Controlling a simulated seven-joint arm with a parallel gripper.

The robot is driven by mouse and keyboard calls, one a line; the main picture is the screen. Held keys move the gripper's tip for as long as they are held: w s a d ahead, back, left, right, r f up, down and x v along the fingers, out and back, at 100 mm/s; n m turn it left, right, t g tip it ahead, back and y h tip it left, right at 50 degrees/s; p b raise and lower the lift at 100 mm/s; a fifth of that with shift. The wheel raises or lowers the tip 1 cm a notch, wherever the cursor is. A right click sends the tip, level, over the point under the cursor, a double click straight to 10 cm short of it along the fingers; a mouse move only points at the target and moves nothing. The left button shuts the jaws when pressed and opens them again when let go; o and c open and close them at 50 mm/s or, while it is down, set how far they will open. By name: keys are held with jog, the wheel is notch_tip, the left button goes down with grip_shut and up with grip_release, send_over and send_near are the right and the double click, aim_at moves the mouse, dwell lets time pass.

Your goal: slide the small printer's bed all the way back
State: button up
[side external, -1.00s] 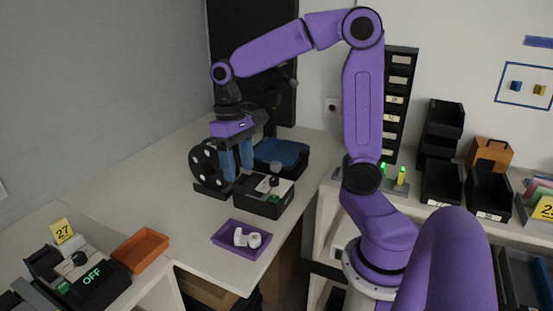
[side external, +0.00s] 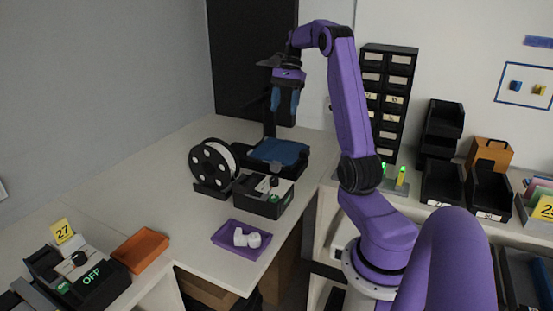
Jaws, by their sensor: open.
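The small printer stands on the white table, with a dark upright post (side external: 269,122) behind a flat blue bed (side external: 278,151). The bed sits low on a black base. A black box (side external: 262,204) with a knob and a green button adjoins it in front. My gripper (side external: 286,108) points down above the bed, its two blue fingers apart with nothing between them. The fingers appear clear of the bed and overlap the printer's upper part in this view. How far the bed sits along its travel is hard to tell.
A black and white spool (side external: 213,167) stands left of the printer. A purple tray (side external: 228,246) with white parts lies in front, near the table edge. An orange tray (side external: 141,260) and a device marked OFF (side external: 95,292) are at lower left.

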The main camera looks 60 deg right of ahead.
send_near(276, 163)
jog(key=x, duration=0.8)
jog(key=shift+w+f, duration=0.1)
jog(key=shift+f, duration=0.15)
